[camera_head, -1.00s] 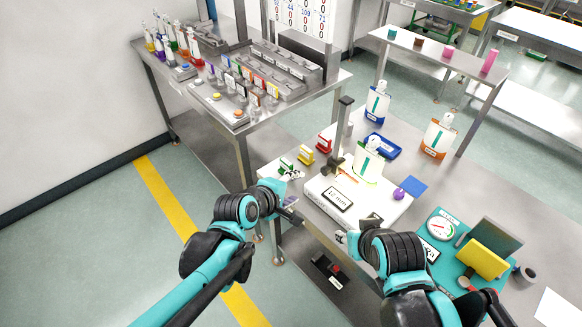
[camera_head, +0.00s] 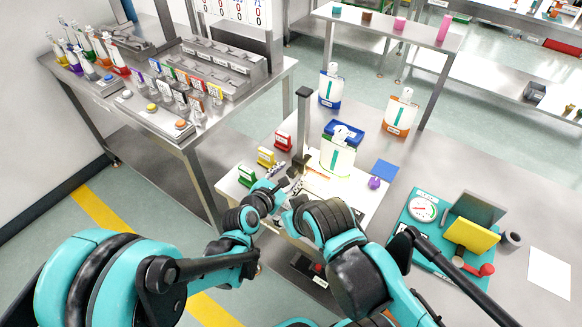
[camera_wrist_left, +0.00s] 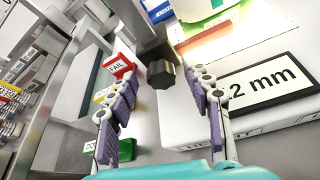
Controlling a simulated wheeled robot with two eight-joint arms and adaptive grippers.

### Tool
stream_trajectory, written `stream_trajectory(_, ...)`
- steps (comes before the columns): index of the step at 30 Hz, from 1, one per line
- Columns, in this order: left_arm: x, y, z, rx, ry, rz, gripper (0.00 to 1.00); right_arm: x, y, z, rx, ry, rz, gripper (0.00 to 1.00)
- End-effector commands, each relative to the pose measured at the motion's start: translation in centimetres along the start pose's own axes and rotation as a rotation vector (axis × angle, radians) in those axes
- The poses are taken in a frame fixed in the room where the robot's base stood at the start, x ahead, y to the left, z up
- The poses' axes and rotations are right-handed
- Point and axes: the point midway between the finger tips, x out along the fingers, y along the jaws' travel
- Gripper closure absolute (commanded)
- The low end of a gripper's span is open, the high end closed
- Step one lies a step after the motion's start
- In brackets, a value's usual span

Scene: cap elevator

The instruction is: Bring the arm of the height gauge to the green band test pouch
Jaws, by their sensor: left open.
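The height gauge has a dark upright post (camera_head: 302,125) at the left of a white lit base. A thin orange arm low on it points right toward the green band pouch (camera_head: 336,158), a white pouch standing on the base. I cannot tell whether they touch. In the left wrist view, the gauge's black knob (camera_wrist_left: 163,76) lies between and beyond the fingertips of my left gripper (camera_wrist_left: 160,86), which is open and empty. In the head view my left gripper (camera_head: 284,188) is beside the post's foot. My right gripper is near the base's front edge, its fingers hidden by its arm.
Red, yellow and green stands (camera_head: 265,157) are left of the post. A blue tray (camera_head: 345,131) is behind the pouch. A purple ball (camera_head: 374,183) is right of it. Blue and orange band pouches (camera_head: 400,112) stand farther back. A teal board with a dial (camera_head: 423,208) is right.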

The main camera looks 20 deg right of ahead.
Motion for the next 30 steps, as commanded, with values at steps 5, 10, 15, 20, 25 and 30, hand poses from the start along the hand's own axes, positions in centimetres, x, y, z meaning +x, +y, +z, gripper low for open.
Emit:
stream_trajectory(5,0.3,-0.5,-0.2,0.000,0.000,-0.001,0.50,0.2,0.0,0.2,0.000,0.000,0.000,0.60)
stream_trajectory(10,0.3,-0.5,-0.2,0.001,0.000,0.000,0.50,0.2,0.0,0.1,0.000,0.000,0.000,0.60)
stream_trajectory(15,0.3,-0.4,-0.2,0.001,0.000,0.000,0.76,0.2,0.0,0.1,0.000,0.000,0.000,0.60)
stream_trajectory(20,0.3,-0.4,-0.2,0.001,0.000,0.000,0.94,0.2,0.0,0.1,0.000,0.000,0.000,0.60)
stream_trajectory(25,-0.1,-0.1,0.8,0.001,0.000,0.000,0.94,-0.5,0.0,-0.3,0.000,0.000,0.000,0.60)
stream_trajectory(30,-1.6,1.3,4.6,0.001,0.000,0.000,0.94,-2.9,0.0,-2.1,0.000,0.000,0.000,0.60)
